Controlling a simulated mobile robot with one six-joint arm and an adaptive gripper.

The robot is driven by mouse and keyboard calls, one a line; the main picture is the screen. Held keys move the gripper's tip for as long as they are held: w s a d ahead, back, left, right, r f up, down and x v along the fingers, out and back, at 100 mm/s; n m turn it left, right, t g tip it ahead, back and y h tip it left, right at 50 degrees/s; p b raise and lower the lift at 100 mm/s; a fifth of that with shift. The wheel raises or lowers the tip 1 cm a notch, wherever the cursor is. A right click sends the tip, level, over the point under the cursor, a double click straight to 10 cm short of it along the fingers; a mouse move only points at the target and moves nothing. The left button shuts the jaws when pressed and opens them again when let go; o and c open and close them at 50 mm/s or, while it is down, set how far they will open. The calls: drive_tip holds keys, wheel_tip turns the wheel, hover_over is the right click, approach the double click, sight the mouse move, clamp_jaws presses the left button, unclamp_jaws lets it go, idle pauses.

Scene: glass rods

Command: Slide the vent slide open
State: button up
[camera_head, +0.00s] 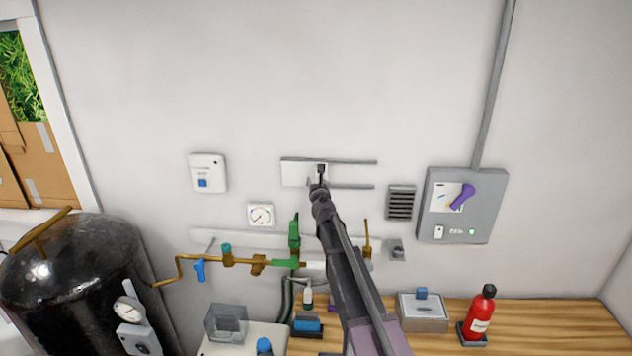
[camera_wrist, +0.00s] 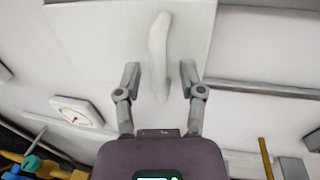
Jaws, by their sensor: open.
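The vent slide is a pale flat panel (camera_head: 297,173) between two grey wall rails, at their left end. In the wrist view the panel (camera_wrist: 90,35) carries a pale upright handle (camera_wrist: 158,45). My gripper (camera_head: 318,182) is in front of the panel's right part, and my arm hides some of the lower rail. In the wrist view my gripper (camera_wrist: 160,78) is open, with one finger on each side of the handle's lower part. Gaps show between the fingers and the handle.
The upper rail (camera_head: 350,162) and lower rail (camera_head: 355,186) run on right of the panel over bare wall. A dark louvred grille (camera_head: 401,202) and a grey electrical box (camera_head: 462,207) are farther right. Brass pipework (camera_head: 228,257) and a gauge (camera_head: 260,215) are below left.

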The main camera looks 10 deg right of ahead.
drive_tip(key=shift+w, duration=0.15)
clamp_jaws()
drive_tip(key=shift+d, duration=0.15)
